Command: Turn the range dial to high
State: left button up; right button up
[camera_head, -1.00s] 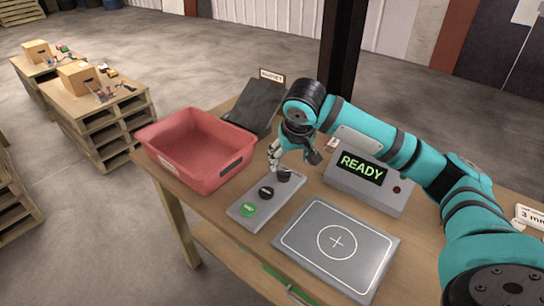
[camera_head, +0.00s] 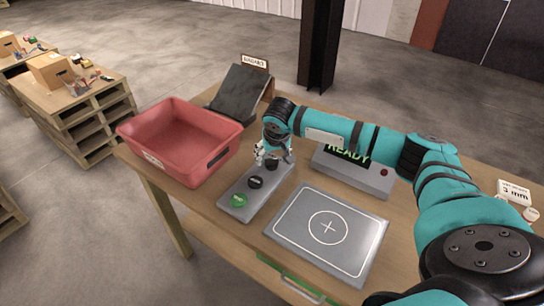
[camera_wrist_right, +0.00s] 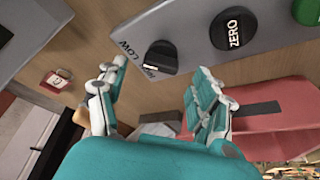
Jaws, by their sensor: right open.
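A grey control panel (camera_head: 236,212) on the table carries a green button (camera_head: 238,201), a black ZERO button (camera_head: 255,182) and a black range dial (camera_head: 271,165) at its far end. In the right wrist view the dial (camera_wrist_right: 161,56) sits beside a LOW label (camera_wrist_right: 126,49). Other lettering near the dial's lower edge is too small to read surely, so I cannot tell its setting. My right gripper (camera_head: 268,156) is over the dial end of the panel. In the wrist view its open fingers (camera_wrist_right: 160,72) are on either side of the dial, with nothing gripped. My left gripper is out of view.
A red bin (camera_head: 165,160) stands left of the panel. A grey plate with a circle and cross (camera_head: 300,250) lies to the right. A READY display box (camera_head: 360,178) is partly behind my right arm. A dark sloped chute (camera_head: 240,93) is at the back.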

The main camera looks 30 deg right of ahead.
aim_at(271, 159)
jog(key=shift+x, duration=1.55)
jog(key=shift+r, duration=0.1)
jog(key=shift+c, duration=0.4)
